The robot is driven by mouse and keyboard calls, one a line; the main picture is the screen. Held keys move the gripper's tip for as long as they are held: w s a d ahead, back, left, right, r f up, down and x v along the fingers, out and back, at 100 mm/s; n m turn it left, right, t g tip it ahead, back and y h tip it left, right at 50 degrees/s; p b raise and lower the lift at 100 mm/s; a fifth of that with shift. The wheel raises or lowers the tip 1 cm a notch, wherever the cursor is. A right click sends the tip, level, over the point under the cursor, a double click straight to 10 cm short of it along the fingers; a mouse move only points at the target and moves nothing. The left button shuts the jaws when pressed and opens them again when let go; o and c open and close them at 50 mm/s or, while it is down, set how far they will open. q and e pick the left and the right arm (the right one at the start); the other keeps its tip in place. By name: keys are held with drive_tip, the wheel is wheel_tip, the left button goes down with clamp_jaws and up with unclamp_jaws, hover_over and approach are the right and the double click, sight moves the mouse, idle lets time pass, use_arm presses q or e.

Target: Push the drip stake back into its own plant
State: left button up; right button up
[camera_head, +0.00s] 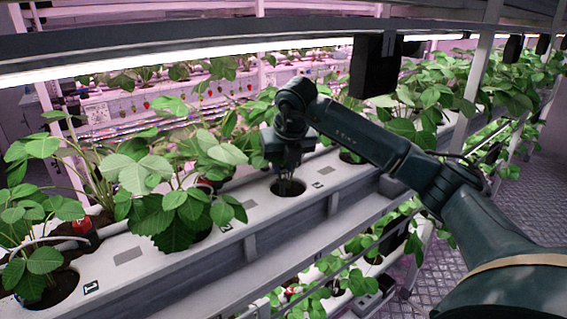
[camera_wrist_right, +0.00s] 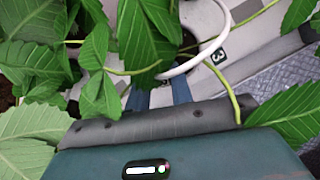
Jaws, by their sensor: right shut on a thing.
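My right gripper (camera_head: 287,163) points down just above a round planting hole (camera_head: 290,187) in the white gutter (camera_head: 330,178). It is shut on the drip stake, which is mostly hidden between the fingers and by leaves. Thin stem-like parts show below the fingers at the hole; I cannot tell how deep the stake sits. In the right wrist view the blue fingers (camera_wrist_right: 158,98) show beyond the palm, with a white drip tube (camera_wrist_right: 218,42) looping past them. Green leaves (camera_wrist_right: 150,35) crowd around the fingers. My left gripper is not in view.
Leafy strawberry plants (camera_head: 175,205) stand left of the gripper, with a red part (camera_head: 82,225) by a white tube. More plants (camera_head: 430,95) stand at the right. A light bar (camera_head: 170,65) and black box (camera_head: 373,68) hang above. A lower tier lies below.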

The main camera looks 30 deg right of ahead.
sight(284, 172)
drive_tip(key=shift+f+b, duration=0.55)
drive_tip(key=shift+f, duration=0.35)
drive_tip(key=shift+f+b, duration=0.6)
drive_tip(key=shift+f, duration=0.25)
drive_tip(key=o, duration=1)
drive_tip(key=shift+r, duration=0.1)
drive_tip(key=o, duration=0.4)
drive_tip(key=shift+o, duration=0.2)
drive_tip(key=shift+r, duration=0.1)
drive_tip(key=shift+r+p, duration=1.4)
drive_tip(key=shift+r, duration=0.35)
drive_tip(key=shift+r+p, duration=0.9)
drive_tip(key=shift+r, duration=0.4)
